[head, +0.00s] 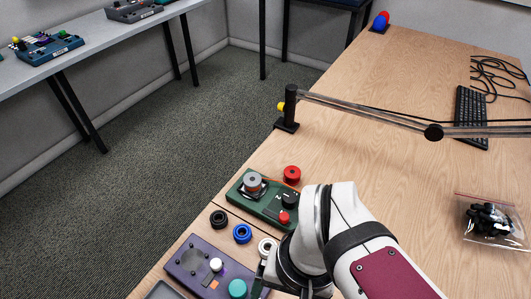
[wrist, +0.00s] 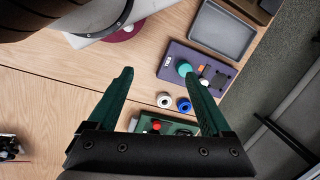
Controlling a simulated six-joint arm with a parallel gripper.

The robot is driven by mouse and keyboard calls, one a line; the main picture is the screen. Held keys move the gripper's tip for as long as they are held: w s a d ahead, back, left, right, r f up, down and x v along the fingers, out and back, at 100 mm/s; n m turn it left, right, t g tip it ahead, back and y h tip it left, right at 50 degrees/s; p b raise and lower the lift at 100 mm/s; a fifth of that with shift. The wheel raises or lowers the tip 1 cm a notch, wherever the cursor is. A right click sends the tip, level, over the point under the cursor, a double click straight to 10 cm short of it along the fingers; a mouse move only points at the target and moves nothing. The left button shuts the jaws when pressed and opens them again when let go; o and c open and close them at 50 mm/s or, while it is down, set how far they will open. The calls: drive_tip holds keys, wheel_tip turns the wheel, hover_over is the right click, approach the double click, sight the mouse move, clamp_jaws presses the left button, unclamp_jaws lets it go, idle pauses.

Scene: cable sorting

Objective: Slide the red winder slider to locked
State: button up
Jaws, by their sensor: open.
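The green winder box (head: 262,207) sits near the table's left edge in the head view. It carries a grey spool (head: 252,181), a black knob and a small red knob (head: 284,217), which may be the red slider; its lock position cannot be read. In the wrist view, part of the green box (wrist: 183,128) shows low between the fingers, with a red knob (wrist: 155,126) and a black one. My gripper (wrist: 156,75) is open and empty, its two green fingers spread wide. In the head view my arm hides most of the gripper, which is near the purple panel's right end.
A purple panel (head: 200,258) with teal and white knobs lies in front of the green box. Black, blue (head: 242,233) and white (head: 267,246) rings lie between them. A red round piece (head: 292,173) stands behind the box. A lamp-like arm (head: 365,111) spans the table farther back.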

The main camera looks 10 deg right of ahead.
drive_tip(key=shift+w+r, duration=0.15)
drive_tip(key=shift+w, duration=0.15)
drive_tip(key=shift+c, duration=1.1)
drive_tip(key=shift+m+h, duration=0.4)
drive_tip(key=shift+m, duration=0.3)
drive_tip(key=w+d, duration=0.1)
drive_tip(key=w, duration=0.2)
drive_tip(key=w+d+r, duration=0.1)
drive_tip(key=w, duration=0.2)
drive_tip(key=w+d, duration=0.1)
drive_tip(key=w, duration=0.3)
drive_tip(key=shift+r, duration=0.15)
drive_tip(key=shift+c, duration=0.4)
drive_tip(key=m+h, duration=0.1)
drive_tip(key=m, duration=0.1)
hover_over(284, 216)
wheel_tip(284, 216, down, 3)
wheel_tip(284, 216, down, 16)
drive_tip(key=shift+f, duration=0.1)
clamp_jaws()
